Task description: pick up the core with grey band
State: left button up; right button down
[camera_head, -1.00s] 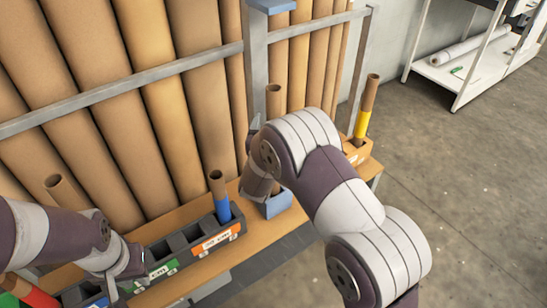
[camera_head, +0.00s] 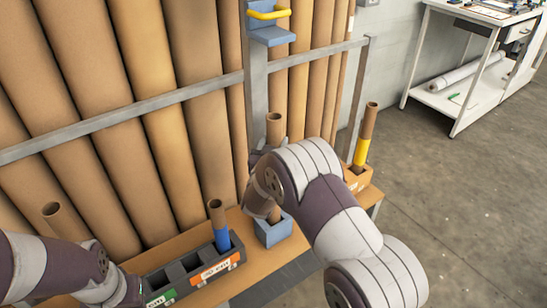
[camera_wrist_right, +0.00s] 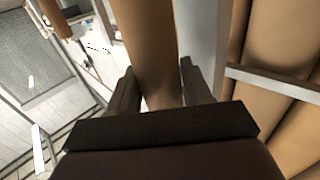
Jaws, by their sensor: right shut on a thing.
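A brown cardboard core (camera_head: 274,130) stands upright at the rack post, and its lower end shows at a blue holder (camera_head: 273,233). My right gripper (camera_wrist_right: 157,88) is shut on this core (camera_wrist_right: 150,45), with one finger on each side of it in the right wrist view. In the head view my right wrist hides the core's middle, and I see no grey band on its visible parts. My left gripper (camera_head: 122,292) is low at the left, by the row of dark bins; its fingers are not clear.
A blue-banded core (camera_head: 220,228) stands in a dark bin with an orange label (camera_head: 215,270). A yellow-banded core (camera_head: 364,140) stands in a box at the right. Another core (camera_head: 62,225) stands at the left. Large rolls (camera_head: 90,60) lean behind the grey rail (camera_head: 120,115).

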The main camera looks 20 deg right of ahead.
notch_tip(320, 180, up, 11)
jog(key=p, duration=0.2)
jog(key=s+d, duration=0.3)
jog(key=s, duration=0.6)
jog(key=s+d+b, duration=0.1)
jog(key=s+d, duration=0.2)
jog(key=s, duration=0.6)
jog(key=shift+s+d, duration=0.3)
jog(key=shift+d, duration=0.1)
jog(key=shift+a+r, duration=0.1)
jog(key=shift+r, duration=0.05)
